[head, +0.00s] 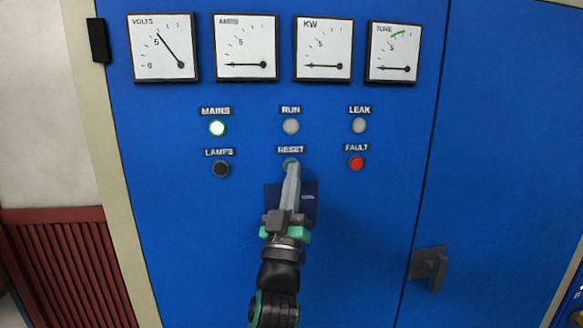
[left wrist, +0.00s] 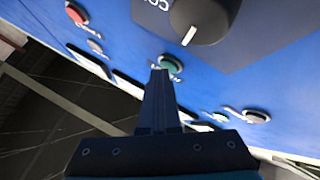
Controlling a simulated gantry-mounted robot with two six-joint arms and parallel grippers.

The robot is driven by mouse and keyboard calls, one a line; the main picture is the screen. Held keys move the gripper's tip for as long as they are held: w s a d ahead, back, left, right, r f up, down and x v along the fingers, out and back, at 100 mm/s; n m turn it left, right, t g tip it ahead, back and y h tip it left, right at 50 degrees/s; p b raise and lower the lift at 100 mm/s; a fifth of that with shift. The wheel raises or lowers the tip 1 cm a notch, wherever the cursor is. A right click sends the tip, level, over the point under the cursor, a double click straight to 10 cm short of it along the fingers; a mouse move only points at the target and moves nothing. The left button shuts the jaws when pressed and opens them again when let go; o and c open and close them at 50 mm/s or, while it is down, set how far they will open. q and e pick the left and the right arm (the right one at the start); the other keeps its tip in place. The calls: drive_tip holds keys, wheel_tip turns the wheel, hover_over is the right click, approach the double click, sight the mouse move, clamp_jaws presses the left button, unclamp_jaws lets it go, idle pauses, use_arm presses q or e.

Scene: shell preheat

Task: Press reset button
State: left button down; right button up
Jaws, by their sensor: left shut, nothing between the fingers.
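The green reset button (head: 291,161) sits under the RESET label on the blue cabinet. In the head view its lower part is hidden behind my fingertips. My right gripper is not in view.
The black LAMPS button (head: 221,169) and red FAULT button (head: 357,163) flank the reset button. A dark knob with a white pointer (left wrist: 205,18) is near my fingers. A door handle (head: 429,266) sticks out lower right.

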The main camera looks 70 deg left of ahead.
use_arm(q)
drive_tip(key=shift+s+d, duration=0.15)
drive_tip(key=shift+d, duration=0.5)
drive_tip(key=shift+d, duration=0.1)
drive_tip(key=shift+s+d+b, duration=0.15)
drive_tip(key=shift+s+d, duration=0.05)
drive_tip(key=shift+d, duration=0.6)
drive_tip(key=shift+s+d+b, duration=0.1)
drive_tip(key=shift+s+d, duration=0.05)
drive_tip(key=shift+d, duration=0.6)
drive_tip(key=shift+s+d+b, duration=0.15)
drive_tip(key=shift+s+d, duration=0.05)
drive_tip(key=shift+d, duration=0.6)
